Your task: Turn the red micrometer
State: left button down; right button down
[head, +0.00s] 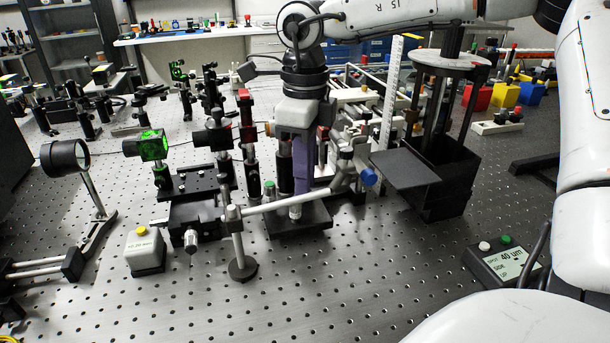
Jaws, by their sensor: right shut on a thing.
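My right gripper (299,185) reaches down from the top centre, over the stages in the middle of the bench. Its fingers are shut, with a silver micrometer barrel (295,211) showing right at their tips. No red on that micrometer can be seen; the fingers hide its upper part. A micrometer with a blue knob (369,177) is to the right of the fingers, and a green knob (269,185) is to their left. My left gripper is not in view.
A silver bar on a post (237,243) crosses in front of the stages. A black plate (404,168) stands close on the right. A button box (146,250) is at front left, a display box (506,261) at right. The front centre of the bench is clear.

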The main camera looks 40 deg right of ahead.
jog(key=shift+m+b, duration=0.4)
jog(key=shift+m, duration=0.1)
jog(key=m+b, duration=0.1)
jog(key=m, duration=0.1)
jog(key=shift+f+m, duration=0.1)
jog(key=shift+m, duration=0.2)
jog(key=m+b, duration=0.1)
jog(key=m, duration=0.1)
jog(key=shift+m+b, duration=0.3)
jog(key=shift+b, duration=0.05)
jog(key=m+b, duration=0.1)
jog(key=m, duration=0.1)
jog(key=shift+m, duration=0.4)
jog(key=m, duration=0.2)
jog(key=shift+m+b, duration=0.4)
jog(key=shift+m, duration=0.6)
jog(key=c, duration=1.7)
grip_release()
